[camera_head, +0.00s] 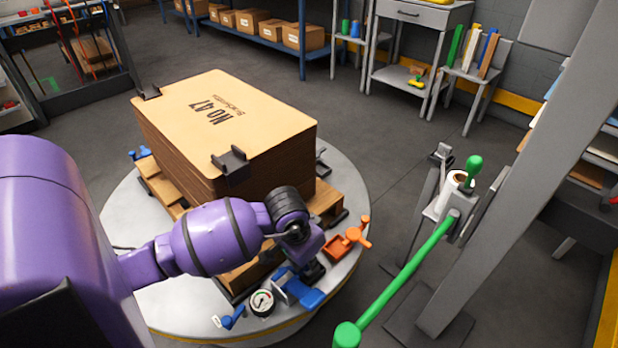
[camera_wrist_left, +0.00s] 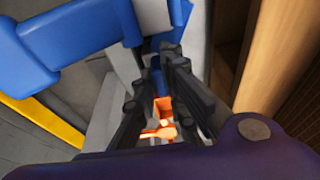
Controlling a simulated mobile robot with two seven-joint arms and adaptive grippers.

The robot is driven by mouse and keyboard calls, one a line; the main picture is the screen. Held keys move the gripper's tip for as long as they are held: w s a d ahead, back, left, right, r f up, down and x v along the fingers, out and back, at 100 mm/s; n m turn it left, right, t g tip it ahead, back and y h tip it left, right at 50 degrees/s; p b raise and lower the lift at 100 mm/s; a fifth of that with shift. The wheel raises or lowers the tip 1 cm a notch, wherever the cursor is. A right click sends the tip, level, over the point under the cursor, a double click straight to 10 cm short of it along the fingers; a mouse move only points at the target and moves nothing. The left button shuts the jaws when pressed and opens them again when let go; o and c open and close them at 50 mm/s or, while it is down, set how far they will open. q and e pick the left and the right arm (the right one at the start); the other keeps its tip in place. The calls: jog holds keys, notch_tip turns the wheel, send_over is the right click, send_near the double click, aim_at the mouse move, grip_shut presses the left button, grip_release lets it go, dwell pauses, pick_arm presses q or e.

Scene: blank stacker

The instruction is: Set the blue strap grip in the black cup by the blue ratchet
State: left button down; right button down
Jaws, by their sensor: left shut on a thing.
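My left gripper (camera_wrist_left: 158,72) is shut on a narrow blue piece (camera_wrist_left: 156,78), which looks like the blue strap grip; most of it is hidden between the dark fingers. In the head view my left wrist hangs low over the near right side of the round platform and hides the fingertips. The blue ratchet (camera_head: 304,294), with a grey plate, lies on the platform just below the wrist. It fills the upper left of the left wrist view (camera_wrist_left: 70,45). A dark shape (camera_head: 314,271) beside the ratchet may be the black cup or my fingers; I cannot tell.
A stack of cardboard blanks (camera_head: 225,115) on a wooden pallet (camera_head: 326,203) stands close behind the wrist. An orange ratchet-like tool (camera_head: 346,243), a gauge (camera_head: 262,303) and a small blue tool (camera_head: 231,318) lie near the platform (camera_head: 190,305) edge. A green-handled stand is at right.

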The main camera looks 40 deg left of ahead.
pick_arm(q)
jog(key=shift+f, duration=0.2)
jog(key=c, duration=1.8)
grip_release()
pick_arm(e)
jog(key=shift+s+f, duration=0.15)
jog(key=shift+s, duration=0.25)
pick_arm(q)
jog(key=shift+r, duration=0.15)
